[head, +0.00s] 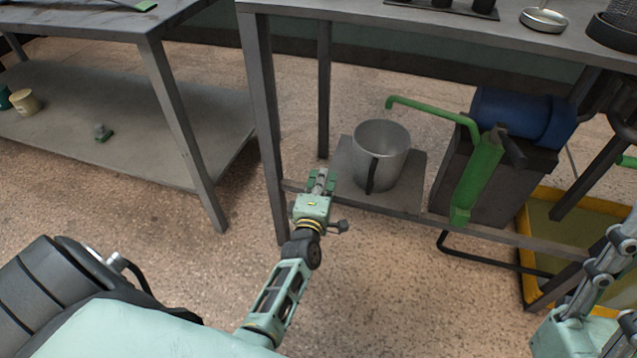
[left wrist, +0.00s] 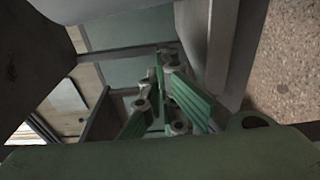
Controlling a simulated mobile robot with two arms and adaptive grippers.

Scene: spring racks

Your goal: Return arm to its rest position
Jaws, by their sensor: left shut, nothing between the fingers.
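My left arm reaches forward from the bottom of the head view. Its left gripper (head: 321,180) is shut and empty, just in front of the lower shelf of the middle table and to the left of a metal mug. In the left wrist view, the green fingers (left wrist: 170,100) are close together with nothing between them. Part of my right arm (head: 600,270) shows at the right edge of the head view.
The metal mug (head: 381,155) stands on the lower shelf, beside a green hand pump (head: 478,178) and a blue cylinder (head: 520,115). A table leg (head: 265,130) rises left of my gripper. A yellow tray (head: 530,240) lies at right. Open floor (head: 180,235) shows at left.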

